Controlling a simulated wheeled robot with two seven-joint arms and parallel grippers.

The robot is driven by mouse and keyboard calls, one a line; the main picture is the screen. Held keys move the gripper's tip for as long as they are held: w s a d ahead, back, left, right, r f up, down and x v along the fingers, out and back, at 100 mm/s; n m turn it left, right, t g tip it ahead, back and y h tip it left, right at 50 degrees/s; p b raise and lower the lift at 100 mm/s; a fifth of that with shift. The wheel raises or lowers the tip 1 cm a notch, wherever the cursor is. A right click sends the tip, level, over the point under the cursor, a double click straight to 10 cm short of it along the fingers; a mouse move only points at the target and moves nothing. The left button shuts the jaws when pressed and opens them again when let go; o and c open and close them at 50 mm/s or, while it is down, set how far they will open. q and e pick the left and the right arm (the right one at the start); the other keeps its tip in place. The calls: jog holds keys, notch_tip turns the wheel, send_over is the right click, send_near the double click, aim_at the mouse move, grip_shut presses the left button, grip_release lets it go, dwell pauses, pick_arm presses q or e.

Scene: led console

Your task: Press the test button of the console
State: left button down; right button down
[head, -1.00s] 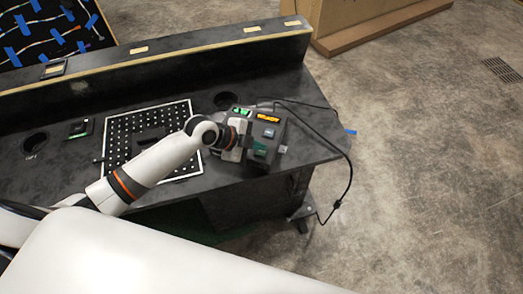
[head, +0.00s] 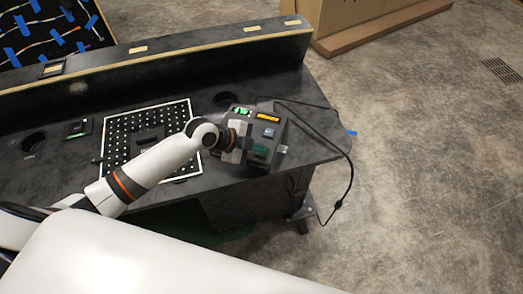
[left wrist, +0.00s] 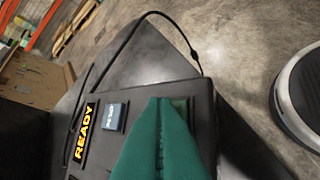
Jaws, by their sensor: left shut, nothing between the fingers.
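The dark console (head: 279,157) stands near the right end of the bench. It has a lit green display (head: 242,111), a lit amber display (head: 268,117) and a blue-grey button (head: 269,133). In the left wrist view the amber display (left wrist: 85,132) reads READY, and the blue-grey button (left wrist: 113,116) has lettering too small to read. My left gripper (head: 260,150) is shut and empty, over the console's near part. Its green fingers (left wrist: 167,103) hide part of the console's face, beside a dark green patch (left wrist: 180,104). I cannot tell if they touch it. My right gripper is out of view.
A black perforated panel with a white border (head: 118,112) lies left of the console. Round holes in the bench top (head: 80,160) are at the left and behind the console. A black cable (head: 330,120) runs from the console over the right edge. A raised ledge runs along the back.

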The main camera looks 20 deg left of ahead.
pick_arm(q)
jog(key=shift+f, duration=0.25)
jog(key=shift+r, duration=0.1)
dwell(0.3)
jog(key=shift+r+p, duration=0.55)
jog(key=shift+r, duration=0.25)
notch_tip(320, 180, up, 5)
jog(key=p, duration=0.4)
dwell(0.6)
